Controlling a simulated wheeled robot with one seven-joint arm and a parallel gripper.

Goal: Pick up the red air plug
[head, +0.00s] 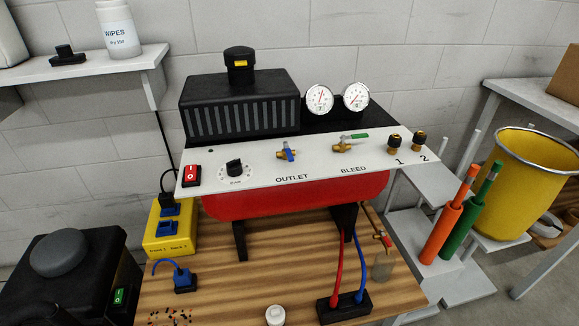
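A red hose (337,262) and a blue hose (359,270) come down from under the compressor panel and end at a black block (345,307) on the wooden bench. The red hose meets the block's left part, the blue one its right. I cannot make out a separate red plug body there. A small brass fitting with a red part (386,241) is right of the hoses, by a greyish cup (382,268). Two brass and black outlets, 1 (395,143) and 2 (419,141), stand at the panel's right end. My gripper is not in view.
The compressor has a white panel (235,188), a red tank (290,195) and two gauges. A yellow socket box (170,228), a blue plug (184,278) and a white round item (275,315) are left on the wooden bench (225,285). A yellow bin (520,185) stands right.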

